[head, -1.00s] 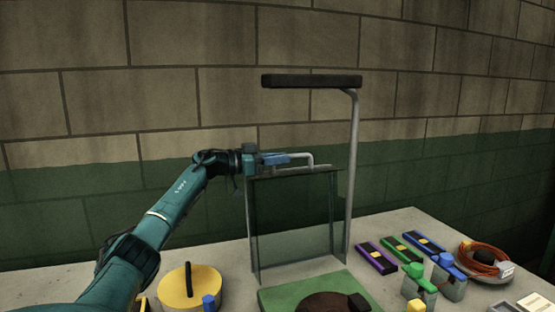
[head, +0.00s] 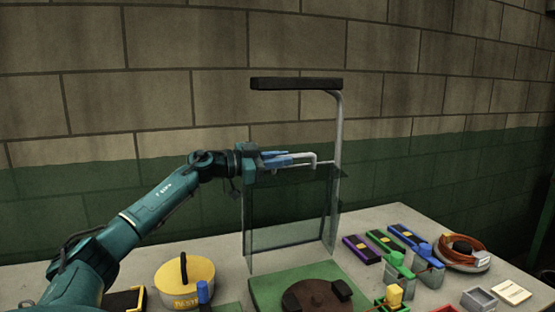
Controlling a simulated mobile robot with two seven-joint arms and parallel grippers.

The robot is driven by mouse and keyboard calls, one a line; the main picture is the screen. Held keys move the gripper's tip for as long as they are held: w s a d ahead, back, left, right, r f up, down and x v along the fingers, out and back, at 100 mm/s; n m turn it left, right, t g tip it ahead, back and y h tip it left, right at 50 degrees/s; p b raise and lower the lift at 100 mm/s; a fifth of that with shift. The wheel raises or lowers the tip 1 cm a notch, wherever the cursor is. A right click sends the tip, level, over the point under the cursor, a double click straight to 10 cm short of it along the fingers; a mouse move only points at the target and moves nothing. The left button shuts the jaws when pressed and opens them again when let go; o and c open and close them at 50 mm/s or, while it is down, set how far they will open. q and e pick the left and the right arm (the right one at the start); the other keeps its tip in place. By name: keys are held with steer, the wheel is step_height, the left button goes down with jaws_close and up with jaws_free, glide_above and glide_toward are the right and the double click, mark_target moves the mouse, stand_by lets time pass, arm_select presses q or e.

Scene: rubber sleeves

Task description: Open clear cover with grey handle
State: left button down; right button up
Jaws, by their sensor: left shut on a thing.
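The clear cover (head: 290,212) is a see-through panel standing upright at the back of the table, behind a green base plate (head: 265,287). Its grey handle (head: 313,156) runs along the top edge. My left gripper (head: 287,159), with blue fingers, comes in from the left and is shut on the handle near its left part. The fingers partly hide the handle. My right gripper is not in view.
A lamp (head: 296,84) on a bent post rises behind the cover. A dark round piece (head: 318,295) lies on the plate. A yellow round container (head: 172,285) stands at left. Purple, green and blue blocks (head: 363,249) and an orange cable coil (head: 463,249) lie at right.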

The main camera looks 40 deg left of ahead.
arm_select(q)
steer(key=c, duration=1.5)
jaws_free()
steer(key=shift+a, duration=0.1)
steer(key=shift+o, duration=0.2)
